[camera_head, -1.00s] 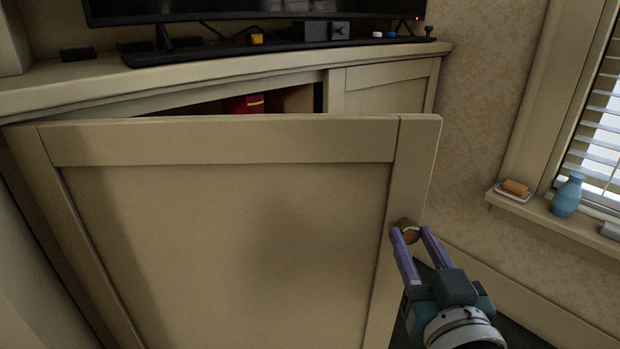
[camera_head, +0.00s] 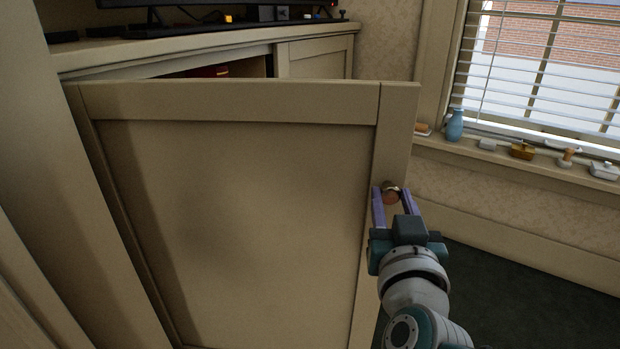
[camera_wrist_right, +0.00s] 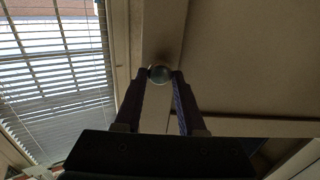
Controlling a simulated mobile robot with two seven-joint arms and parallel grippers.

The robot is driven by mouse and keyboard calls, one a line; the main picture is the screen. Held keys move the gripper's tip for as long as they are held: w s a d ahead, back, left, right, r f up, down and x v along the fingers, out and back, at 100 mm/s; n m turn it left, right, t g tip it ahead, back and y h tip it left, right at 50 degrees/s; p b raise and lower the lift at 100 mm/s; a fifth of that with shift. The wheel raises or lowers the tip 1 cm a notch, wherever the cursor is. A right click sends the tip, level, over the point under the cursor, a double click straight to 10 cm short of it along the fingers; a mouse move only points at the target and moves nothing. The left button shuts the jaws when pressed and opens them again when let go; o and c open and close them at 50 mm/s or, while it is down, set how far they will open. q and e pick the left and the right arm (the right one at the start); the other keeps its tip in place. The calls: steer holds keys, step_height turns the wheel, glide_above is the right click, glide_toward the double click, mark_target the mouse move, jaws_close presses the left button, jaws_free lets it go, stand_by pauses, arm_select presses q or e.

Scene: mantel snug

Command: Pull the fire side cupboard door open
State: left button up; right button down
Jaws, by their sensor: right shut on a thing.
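The cupboard door (camera_head: 235,200) is a cream panelled door that stands partly open, swung out from the cabinet, with its hinge side at the left. Its round brown knob (camera_head: 390,193) is near the upper right edge. My right gripper (camera_head: 392,192) is shut on the knob, one purple finger on each side. In the right wrist view the knob (camera_wrist_right: 160,74) sits between the fingertips, with the door panel (camera_wrist_right: 245,60) to the right. Most of the cupboard's inside is hidden behind the door; a red thing (camera_head: 208,71) shows above its top edge. My left gripper is not in view.
The cabinet top (camera_head: 200,45) holds a dark screen and small items. A second cupboard door (camera_head: 315,58) beside the opening is shut. At the right, a window sill (camera_head: 520,163) holds a blue vase (camera_head: 455,124) and several small things. Dark floor (camera_head: 500,290) right of my arm is clear.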

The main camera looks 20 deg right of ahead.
steer(key=shift+s+a+f, duration=0.1)
steer(key=shift+s+a, duration=0.1)
steer(key=shift+d, duration=0.1)
steer(key=c, duration=0.5)
jaws_free()
